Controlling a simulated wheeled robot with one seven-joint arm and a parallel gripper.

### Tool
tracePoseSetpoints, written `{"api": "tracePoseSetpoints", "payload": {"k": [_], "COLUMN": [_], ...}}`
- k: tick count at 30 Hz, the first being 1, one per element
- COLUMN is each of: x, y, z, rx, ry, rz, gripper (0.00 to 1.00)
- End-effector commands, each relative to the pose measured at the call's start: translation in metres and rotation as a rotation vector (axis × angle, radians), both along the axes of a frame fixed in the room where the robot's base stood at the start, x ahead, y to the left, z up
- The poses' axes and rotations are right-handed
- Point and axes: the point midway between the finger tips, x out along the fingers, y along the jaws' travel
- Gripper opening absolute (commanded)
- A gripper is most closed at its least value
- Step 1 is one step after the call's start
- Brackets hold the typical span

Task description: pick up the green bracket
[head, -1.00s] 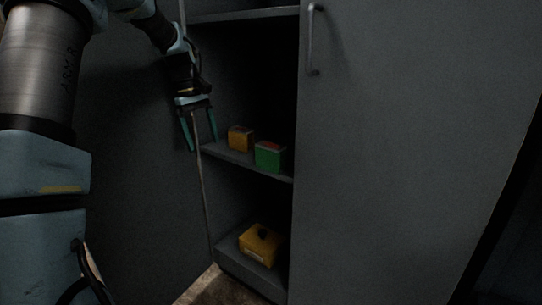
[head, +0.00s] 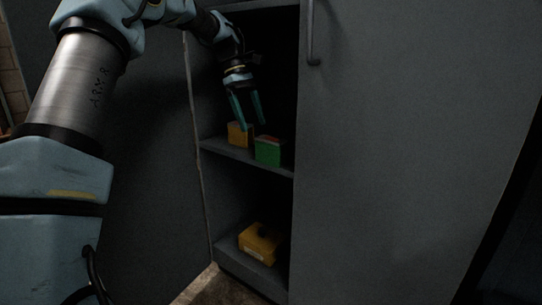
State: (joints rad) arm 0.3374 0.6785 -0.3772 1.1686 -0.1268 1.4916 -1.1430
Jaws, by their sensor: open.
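The green bracket appears as a green block (head: 268,152) with a reddish top, standing on the middle shelf of the open cabinet near the shelf's front edge. My gripper (head: 254,126) is open and points down, with its two teal fingers apart. Nothing is between the fingers that I can make out. Whether a finger touches either block cannot be told.
The cabinet's middle shelf (head: 220,147) carries both blocks. A yellow box (head: 259,245) with a dark knob sits on the bottom shelf. A closed grey door (head: 400,150) with a handle (head: 312,35) bounds the opening on the right. A grey panel (head: 150,200) stands at left.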

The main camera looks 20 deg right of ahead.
Motion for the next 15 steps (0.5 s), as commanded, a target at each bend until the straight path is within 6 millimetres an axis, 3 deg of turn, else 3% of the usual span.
{"api": "tracePoseSetpoints", "payload": {"k": [11,15], "x": [-0.031,-0.04], "y": [-0.017,-0.021], "z": [-0.001,-0.025], "rx": [-0.001,0.001], "ry": [-0.001,0.002], "rz": [-0.003,-0.001], "gripper": [0.85,0.85]}}
